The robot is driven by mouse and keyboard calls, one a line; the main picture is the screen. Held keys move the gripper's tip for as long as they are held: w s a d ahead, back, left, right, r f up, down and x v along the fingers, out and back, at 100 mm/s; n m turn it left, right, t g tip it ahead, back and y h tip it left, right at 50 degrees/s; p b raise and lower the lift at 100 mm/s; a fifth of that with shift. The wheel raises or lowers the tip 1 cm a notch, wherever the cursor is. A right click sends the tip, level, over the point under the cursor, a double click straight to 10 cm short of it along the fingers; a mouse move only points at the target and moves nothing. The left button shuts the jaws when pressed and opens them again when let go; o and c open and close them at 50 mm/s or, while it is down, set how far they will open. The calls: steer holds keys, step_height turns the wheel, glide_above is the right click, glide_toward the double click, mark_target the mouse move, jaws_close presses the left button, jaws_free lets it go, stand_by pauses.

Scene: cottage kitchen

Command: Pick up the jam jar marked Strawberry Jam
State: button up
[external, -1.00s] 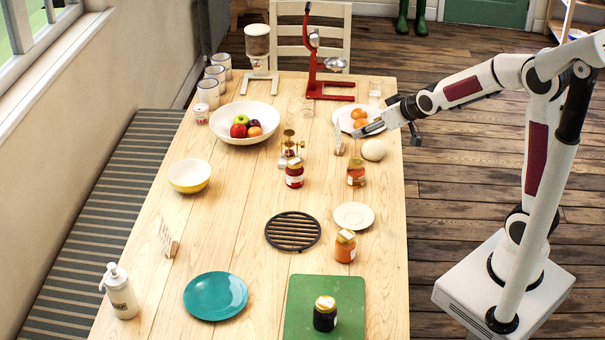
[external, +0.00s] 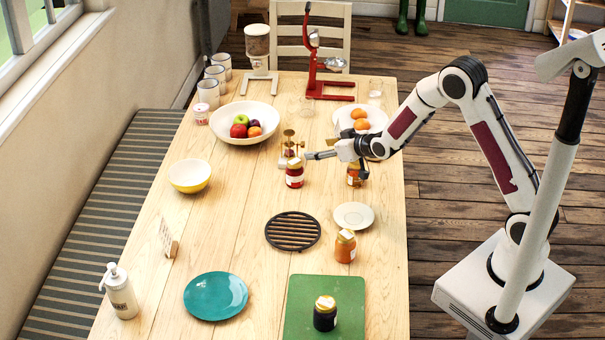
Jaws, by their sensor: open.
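An orange jar (external: 345,249) stands nearer the camera, and a dark jar (external: 325,317) stands on a green board (external: 298,292). The labels are too small to read, so I cannot tell which says Strawberry Jam. My gripper (external: 335,165) is open and empty, with one finger reaching left close to the red jar's lid. I cannot tell whether it touches.
A brass scale (external: 290,145) stands just behind the red jar. A fruit bowl (external: 232,137), a plate with oranges (external: 346,113) and a red press (external: 312,75) are farther back. A black trivet (external: 293,231) and a saucer (external: 354,215) lie in front.

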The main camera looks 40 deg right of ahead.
steer(key=t, duration=0.2)
glide_toward(301, 172)
steer(key=shift+y, duration=0.3)
steer(key=x, duration=0.5)
steer(key=shift+w+a+r, duration=0.2)
steer(key=shift+r, duration=0.15)
steer(key=shift+w, duration=0.15)
steer(key=shift+x, duration=1.15)
steer(key=shift+f, duration=0.1)
steer(key=shift+w+f, duration=0.1)
steer(key=shift+w+d+f+g, duration=0.15)
steer(key=shift+w+f, duration=0.2)
steer(key=shift+w, duration=0.2)
steer(key=shift+w+f+g, duration=0.15)
steer(key=shift+w+f, duration=0.2)
steer(key=shift+w, duration=0.15)
steer(key=shift+x, duration=1.2)
